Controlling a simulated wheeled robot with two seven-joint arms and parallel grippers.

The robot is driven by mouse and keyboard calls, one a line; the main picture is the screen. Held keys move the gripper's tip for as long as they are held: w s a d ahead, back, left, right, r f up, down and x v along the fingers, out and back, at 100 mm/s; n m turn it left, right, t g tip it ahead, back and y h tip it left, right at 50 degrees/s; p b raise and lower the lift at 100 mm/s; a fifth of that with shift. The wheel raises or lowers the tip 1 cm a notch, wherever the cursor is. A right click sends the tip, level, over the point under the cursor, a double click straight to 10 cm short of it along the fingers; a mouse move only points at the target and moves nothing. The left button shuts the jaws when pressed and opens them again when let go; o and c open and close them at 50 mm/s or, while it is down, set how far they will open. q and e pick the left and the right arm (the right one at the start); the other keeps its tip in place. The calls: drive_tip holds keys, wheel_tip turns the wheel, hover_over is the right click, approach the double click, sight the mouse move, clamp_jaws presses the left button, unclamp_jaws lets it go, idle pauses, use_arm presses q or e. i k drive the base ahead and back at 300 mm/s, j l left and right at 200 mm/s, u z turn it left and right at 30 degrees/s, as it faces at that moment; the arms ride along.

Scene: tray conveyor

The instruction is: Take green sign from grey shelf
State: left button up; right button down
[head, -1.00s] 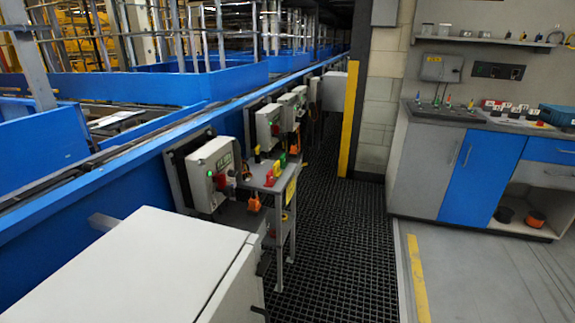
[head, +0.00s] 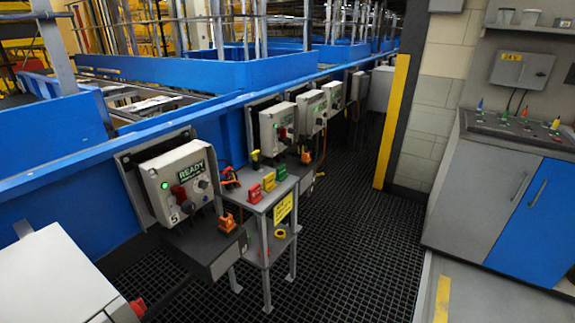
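A small green sign (head: 281,172) stands on the top of the grey shelf (head: 264,206), a small stand beside the blue conveyor. A yellow sign (head: 269,181) and a red sign (head: 254,193) stand in a row with it, nearer to me. The green sign is the farthest of the three. Neither of my grippers shows in the head view.
A control box marked READY (head: 178,187) is mounted on the conveyor side, left of the shelf. A white cabinet (head: 55,282) stands at the lower left. Dark grating floor (head: 345,240) right of the shelf is clear. A blue-doored cabinet (head: 530,210) stands at the right.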

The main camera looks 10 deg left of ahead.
sight(282, 171)
drive_tip(key=i+l+u, duration=0.1)
drive_tip(key=i+l, duration=0.15)
drive_tip(key=i, duration=0.25)
drive_tip(key=i+l+u, duration=0.1)
drive_tip(key=i+l, duration=0.2)
drive_tip(key=i, duration=0.15)
drive_tip(key=i+l+u, duration=0.1)
drive_tip(key=i+l, duration=0.2)
drive_tip(key=i, duration=0.15)
